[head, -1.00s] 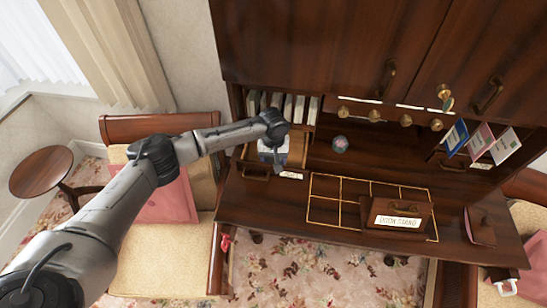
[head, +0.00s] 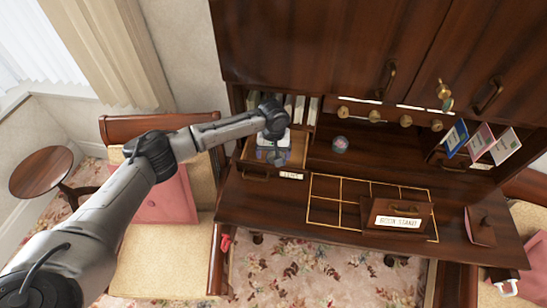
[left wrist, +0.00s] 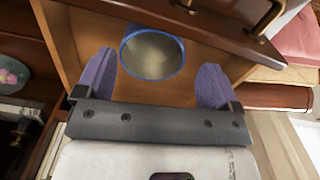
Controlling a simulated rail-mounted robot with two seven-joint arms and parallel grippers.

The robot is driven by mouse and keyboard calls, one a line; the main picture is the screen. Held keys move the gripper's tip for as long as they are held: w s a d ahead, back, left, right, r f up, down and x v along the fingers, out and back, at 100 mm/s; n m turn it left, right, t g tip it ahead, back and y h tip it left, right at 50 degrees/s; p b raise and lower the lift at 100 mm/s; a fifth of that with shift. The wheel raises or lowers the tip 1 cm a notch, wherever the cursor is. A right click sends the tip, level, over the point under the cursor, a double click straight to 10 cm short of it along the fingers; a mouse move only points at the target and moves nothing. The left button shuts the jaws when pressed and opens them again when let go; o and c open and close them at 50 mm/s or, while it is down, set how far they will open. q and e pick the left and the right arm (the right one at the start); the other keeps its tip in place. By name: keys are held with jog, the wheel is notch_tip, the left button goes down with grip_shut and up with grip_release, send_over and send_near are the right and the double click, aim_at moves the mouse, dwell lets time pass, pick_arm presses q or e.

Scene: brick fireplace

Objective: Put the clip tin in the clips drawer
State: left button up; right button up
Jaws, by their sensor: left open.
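A round tin (left wrist: 153,56) with a blue rim and a dull, pale inside or top lies in the open wooden drawer (left wrist: 85,22), on its floor. In the head view this drawer (head: 299,158) is pulled out at the desk's left, with a small white label (head: 291,175) too small to read. My left gripper (head: 272,155) is over the drawer. In the left wrist view its two purple fingers (left wrist: 157,70) are open on either side of the tin, with gaps visible. In the head view the gripper mostly hides the tin. My right gripper is not in view.
A small round patterned object (head: 340,144) stands on the desk, right of the drawer. A gold-lined grid (head: 340,202) and a labelled wooden box (head: 400,215) lie on the desktop. Books (head: 300,108) stand behind the drawer. Chairs flank the desk.

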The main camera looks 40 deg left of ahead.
pick_arm(q)
jog(key=shift+r, duration=2.2)
